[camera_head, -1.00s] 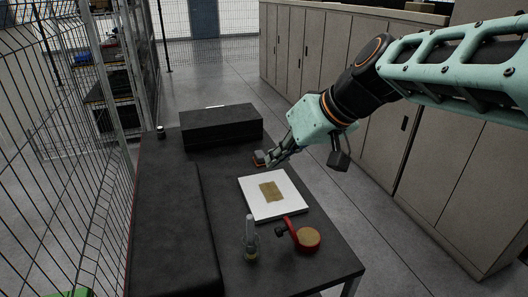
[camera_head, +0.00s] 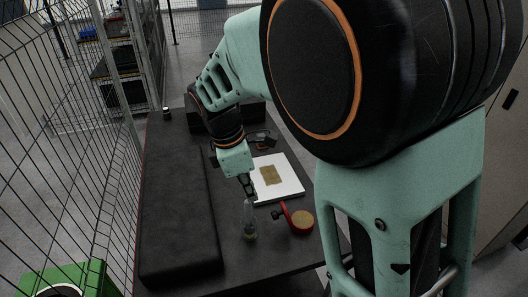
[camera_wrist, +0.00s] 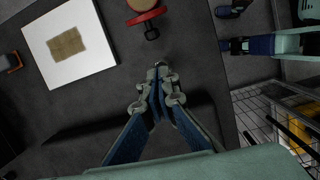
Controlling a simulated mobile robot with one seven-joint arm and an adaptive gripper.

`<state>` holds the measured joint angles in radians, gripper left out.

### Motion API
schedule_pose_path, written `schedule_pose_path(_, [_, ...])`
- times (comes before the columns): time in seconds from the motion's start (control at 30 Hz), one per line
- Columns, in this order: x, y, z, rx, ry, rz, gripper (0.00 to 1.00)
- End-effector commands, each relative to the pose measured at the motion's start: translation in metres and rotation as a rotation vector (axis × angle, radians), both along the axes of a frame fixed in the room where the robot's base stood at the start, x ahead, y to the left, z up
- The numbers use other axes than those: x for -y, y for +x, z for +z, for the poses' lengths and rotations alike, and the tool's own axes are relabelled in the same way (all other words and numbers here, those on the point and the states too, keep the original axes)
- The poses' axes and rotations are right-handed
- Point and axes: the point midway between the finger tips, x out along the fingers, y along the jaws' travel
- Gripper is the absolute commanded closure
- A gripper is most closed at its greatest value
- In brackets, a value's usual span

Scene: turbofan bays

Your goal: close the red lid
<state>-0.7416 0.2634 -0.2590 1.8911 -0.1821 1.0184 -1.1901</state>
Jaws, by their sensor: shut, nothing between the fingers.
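A round tan-topped container (camera_head: 302,221) stands near the right edge of the dark table, with the red lid (camera_head: 284,208) raised at its left side. A black knob (camera_head: 277,214) sticks out from the lid. In the wrist view the red part (camera_wrist: 148,16) and its black knob (camera_wrist: 152,33) are at the top, ahead of my fingertips and apart from them. My gripper (camera_head: 251,192) points down just above a clear flask (camera_head: 250,222), left of the lid. In the wrist view my gripper (camera_wrist: 158,70) is shut and empty.
A white board (camera_head: 288,184) with a tan patch lies behind the lid. A long black block (camera_head: 180,220) runs along the left side. A small red-and-black item (camera_head: 262,145) lies behind the board. Wire fencing (camera_head: 60,130) borders the left.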

Motion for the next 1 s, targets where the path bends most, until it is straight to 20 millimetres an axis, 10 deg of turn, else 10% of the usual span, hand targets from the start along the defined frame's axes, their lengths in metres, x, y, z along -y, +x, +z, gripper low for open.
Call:
schedule_pose_path(0.37, [0.000,-0.001,-0.010,-0.016,-0.160,0.213,1.00])
schedule_pose_path(1.0, [0.025,0.009,-0.084,-0.016,-0.157,0.208,1.00])
